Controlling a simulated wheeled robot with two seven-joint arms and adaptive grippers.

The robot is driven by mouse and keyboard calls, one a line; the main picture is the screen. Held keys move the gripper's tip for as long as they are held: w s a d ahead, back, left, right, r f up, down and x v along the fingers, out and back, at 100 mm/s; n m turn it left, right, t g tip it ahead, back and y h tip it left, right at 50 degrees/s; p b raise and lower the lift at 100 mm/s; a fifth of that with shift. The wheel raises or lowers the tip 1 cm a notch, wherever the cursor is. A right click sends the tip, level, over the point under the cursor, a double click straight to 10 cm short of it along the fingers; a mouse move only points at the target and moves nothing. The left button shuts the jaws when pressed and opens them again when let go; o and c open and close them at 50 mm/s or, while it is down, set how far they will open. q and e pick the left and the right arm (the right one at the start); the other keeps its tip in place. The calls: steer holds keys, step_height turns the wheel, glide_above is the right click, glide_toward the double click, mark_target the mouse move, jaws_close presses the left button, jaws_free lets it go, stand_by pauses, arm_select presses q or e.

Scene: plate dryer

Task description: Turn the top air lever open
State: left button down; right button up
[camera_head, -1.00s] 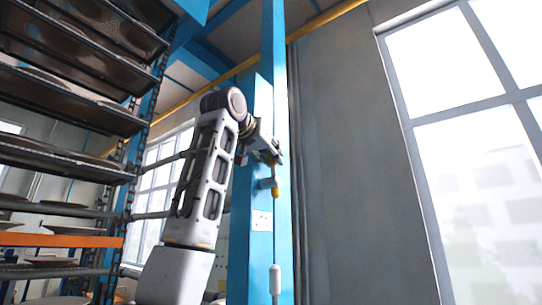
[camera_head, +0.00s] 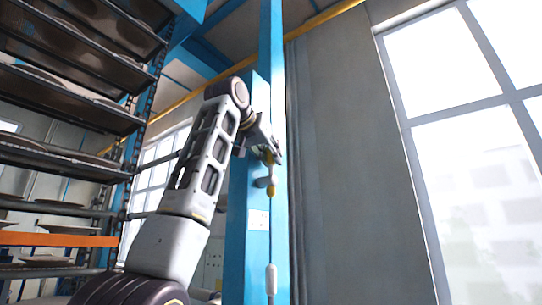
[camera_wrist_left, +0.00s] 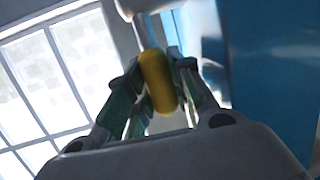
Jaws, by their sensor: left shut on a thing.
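My left gripper (camera_head: 272,154) is high up at the blue post (camera_head: 259,225), at the end of my raised arm. It is shut on the top air lever, whose yellow handle (camera_wrist_left: 158,80) stands between the fingers in the left wrist view. In the head view only a small patch of yellow shows at the fingers, and the lever's turn angle cannot be told. A second valve with a yellow tip (camera_head: 271,191) is just below the gripper. My right gripper is not in view.
A tall rack (camera_head: 75,158) with several shelves of plates stands at the left. A cable with a grey pendant (camera_head: 271,279) hangs along the post. A grey wall (camera_head: 355,170) and a large window (camera_head: 470,150) are at the right.

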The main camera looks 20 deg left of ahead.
arm_select(q)
steer(key=shift+s+r, duration=0.15)
steer(key=shift+r, duration=0.05)
steer(key=c, duration=1.5)
jaws_free()
steer(key=shift+f, duration=0.1)
steer(key=v, duration=1.2)
